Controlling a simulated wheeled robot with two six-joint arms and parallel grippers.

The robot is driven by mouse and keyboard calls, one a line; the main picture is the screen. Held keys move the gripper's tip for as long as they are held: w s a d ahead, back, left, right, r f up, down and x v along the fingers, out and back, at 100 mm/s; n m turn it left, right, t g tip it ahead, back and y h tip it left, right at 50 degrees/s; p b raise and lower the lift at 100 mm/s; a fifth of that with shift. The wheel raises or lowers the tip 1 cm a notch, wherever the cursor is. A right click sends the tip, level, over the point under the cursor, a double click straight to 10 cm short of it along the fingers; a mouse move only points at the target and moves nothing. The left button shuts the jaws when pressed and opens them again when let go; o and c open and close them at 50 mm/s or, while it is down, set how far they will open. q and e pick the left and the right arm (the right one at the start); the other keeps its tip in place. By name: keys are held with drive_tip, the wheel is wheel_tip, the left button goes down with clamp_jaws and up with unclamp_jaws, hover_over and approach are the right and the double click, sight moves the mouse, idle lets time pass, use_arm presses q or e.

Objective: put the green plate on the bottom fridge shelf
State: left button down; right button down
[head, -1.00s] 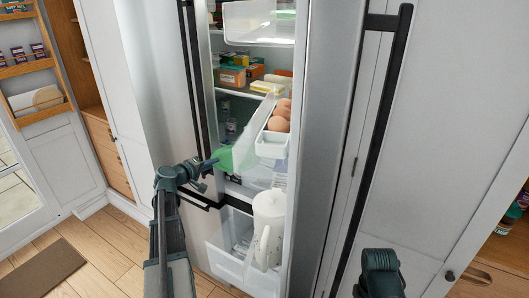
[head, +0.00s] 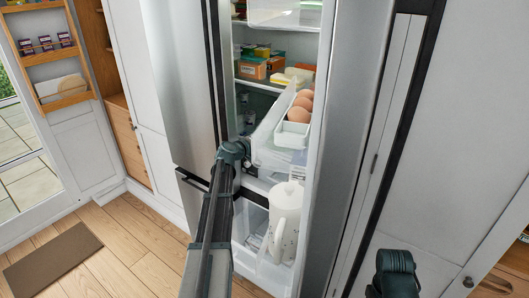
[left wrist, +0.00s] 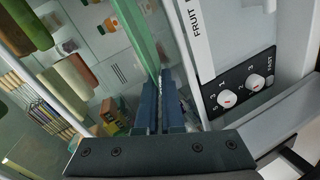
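The green plate (left wrist: 145,35) shows nearly edge-on in the left wrist view, as a thin green sheet between the fingers of my left gripper (left wrist: 160,85). The gripper is shut on it. In the head view my left arm reaches into the open fridge (head: 228,60); its gripper and the plate are hidden behind the wrist and the door bins. The bottom fridge shelf is mostly hidden there too. My right gripper is not in view; only a dark part of my right arm shows at the lower right.
A door bin with eggs (head: 300,106) and a lower bin with a white jug (head: 286,215) stand close right of my left arm. A control panel with dials (left wrist: 240,90) lies close right of the fingers. Boxes (head: 252,68) fill a higher shelf.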

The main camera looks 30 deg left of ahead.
use_arm(q)
drive_tip(key=shift+w+d, duration=0.2)
drive_tip(key=shift+w, duration=0.15)
wheel_tip(320, 180, down, 4)
drive_tip(key=b, duration=0.3)
drive_tip(key=shift+r, duration=0.2)
drive_tip(key=shift+b, duration=0.35)
drive_tip(key=c, duration=1.5)
unclamp_jaws()
drive_tip(key=shift+f, duration=0.15)
drive_tip(key=o, duration=0.4)
drive_tip(key=shift+o, duration=0.2)
